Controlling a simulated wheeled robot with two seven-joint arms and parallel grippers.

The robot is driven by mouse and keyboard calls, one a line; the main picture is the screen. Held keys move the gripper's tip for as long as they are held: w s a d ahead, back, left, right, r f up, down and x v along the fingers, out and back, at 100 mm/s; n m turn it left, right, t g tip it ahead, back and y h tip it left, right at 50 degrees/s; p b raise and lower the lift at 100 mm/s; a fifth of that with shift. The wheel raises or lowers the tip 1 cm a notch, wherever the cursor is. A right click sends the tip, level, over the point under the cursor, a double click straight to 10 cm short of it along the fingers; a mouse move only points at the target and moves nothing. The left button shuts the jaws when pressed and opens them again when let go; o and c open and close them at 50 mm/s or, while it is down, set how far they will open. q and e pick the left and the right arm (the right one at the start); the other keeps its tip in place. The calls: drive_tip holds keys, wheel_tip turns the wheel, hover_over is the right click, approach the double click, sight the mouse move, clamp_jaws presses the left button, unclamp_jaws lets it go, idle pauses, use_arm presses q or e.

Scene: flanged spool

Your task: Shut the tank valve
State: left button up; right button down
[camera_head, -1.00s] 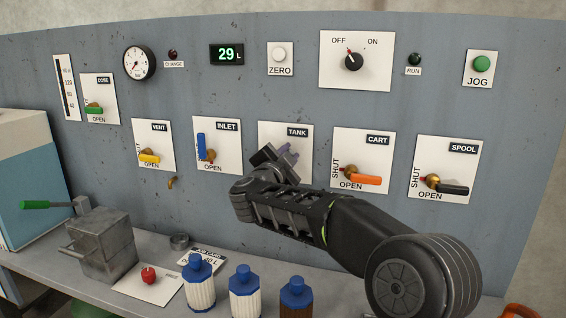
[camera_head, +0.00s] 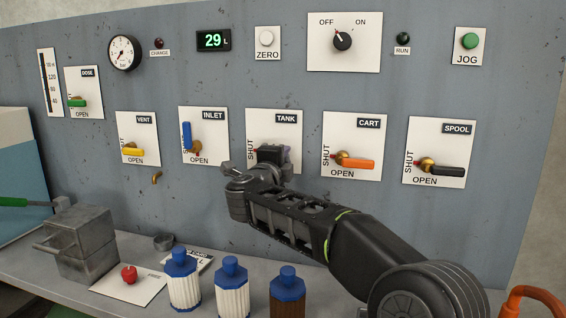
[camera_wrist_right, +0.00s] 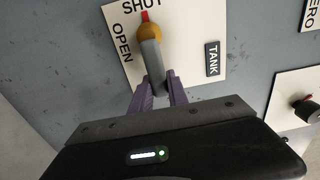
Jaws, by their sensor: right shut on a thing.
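The tank valve's white plate (camera_head: 262,130) is in the middle of the panel, with TANK at top right and SHUT up its left side. My right gripper (camera_head: 275,155) is in front of it and hides most of the valve. In the right wrist view, the purple fingers of my right gripper (camera_wrist_right: 157,92) are shut on the end of the grey tank valve handle (camera_wrist_right: 151,58). The handle runs straight out from the brass hub (camera_wrist_right: 150,32), and the red tip opposite it points at SHUT. My left gripper is not in view.
The inlet valve (camera_head: 187,137) with its blue lever up is to the left, and the cart valve (camera_head: 357,163) with its orange lever to the right. Bottles (camera_head: 232,290) and a grey metal box (camera_head: 85,245) stand on the bench below. The display (camera_head: 213,40) reads 29 L.

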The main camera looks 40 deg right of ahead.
drive_tip(key=shift+f, duration=0.15)
drive_tip(key=c, duration=1.3)
unclamp_jaws()
drive_tip(key=shift+v, duration=3.9)
